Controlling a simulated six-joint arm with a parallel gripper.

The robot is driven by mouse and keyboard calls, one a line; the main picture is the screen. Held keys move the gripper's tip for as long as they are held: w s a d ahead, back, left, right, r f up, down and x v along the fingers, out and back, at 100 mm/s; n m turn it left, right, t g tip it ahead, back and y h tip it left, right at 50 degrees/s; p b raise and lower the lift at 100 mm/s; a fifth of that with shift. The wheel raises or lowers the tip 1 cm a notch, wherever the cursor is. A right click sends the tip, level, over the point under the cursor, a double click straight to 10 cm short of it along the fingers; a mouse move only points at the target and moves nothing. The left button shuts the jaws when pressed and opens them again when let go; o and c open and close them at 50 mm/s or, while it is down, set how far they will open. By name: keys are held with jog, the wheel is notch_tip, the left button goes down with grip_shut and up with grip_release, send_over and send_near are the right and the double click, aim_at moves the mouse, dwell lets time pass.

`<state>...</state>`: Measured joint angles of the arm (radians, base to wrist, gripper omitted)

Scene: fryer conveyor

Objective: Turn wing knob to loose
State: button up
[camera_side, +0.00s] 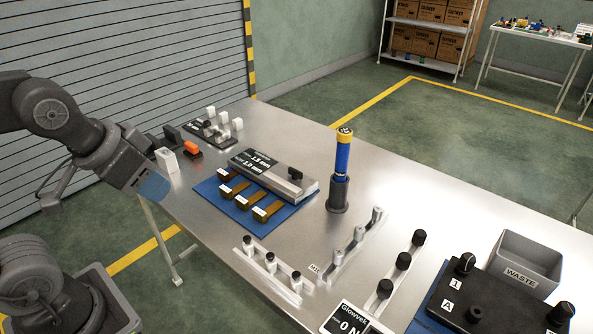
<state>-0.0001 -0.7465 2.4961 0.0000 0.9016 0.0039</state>
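My gripper (152,187) is at the left, in the air off the table's left edge, tilted down and to the right. Its fingers are not clear, so I cannot tell whether it is open or shut.
Brown pieces with white ends (233,189) lie on a blue mat (206,190) beside the block. A blue and yellow cylinder (342,158) stands upright in a dark holder (337,195). Racks with pegs (270,264) fill the front. A grey waste bin (527,262) is at the right.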

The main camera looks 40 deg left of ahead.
jog(key=w+r+m+g, duration=0.1)
jog(key=w+r+m, duration=0.15)
jog(key=w, duration=0.35)
jog(key=w+r+m, duration=0.2)
jog(key=w+r, duration=0.2)
jog(key=w, duration=0.2)
jog(key=m+g, duration=0.5)
jog(key=m, duration=0.9)
send_over(295, 170)
notch_tip(295, 170, down, 18)
jog(key=shift+n, duration=0.25)
notch_tip(295, 170, down, 14)
jog(key=shift+w+r, duration=0.1)
jog(key=shift+r, duration=0.15)
grip_shut()
